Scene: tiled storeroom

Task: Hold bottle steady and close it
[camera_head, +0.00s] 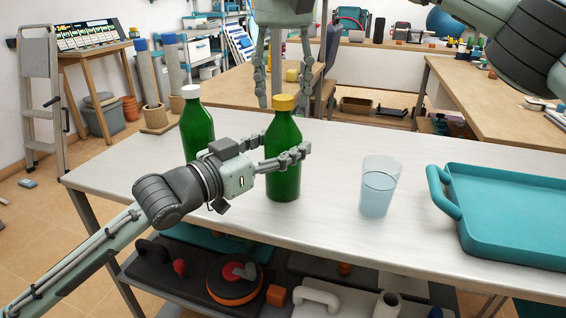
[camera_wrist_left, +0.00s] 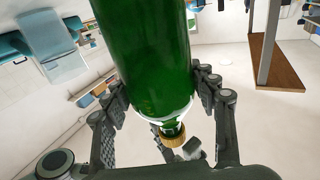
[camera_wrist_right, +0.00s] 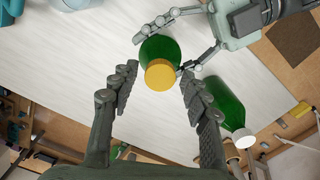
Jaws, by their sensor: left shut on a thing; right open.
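A green bottle (camera_head: 284,178) stands upright on the white table, with a yellow cap (camera_head: 283,104) on its top. How tight the cap is cannot be told. My left gripper (camera_head: 284,149) is shut around the bottle's upper body; the left wrist view shows the bottle (camera_wrist_left: 150,60) between its fingers. My right gripper (camera_head: 284,92) points down from above, open, its fingers on either side of the cap and apart from it. In the right wrist view the yellow cap (camera_wrist_right: 160,75) lies between the open fingers.
A second green bottle (camera_head: 196,128) with a white cap stands to the left, behind my left gripper. A glass of water (camera_head: 377,190) and a teal tray (camera_head: 510,215) are to the right. The table between bottle and glass is clear.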

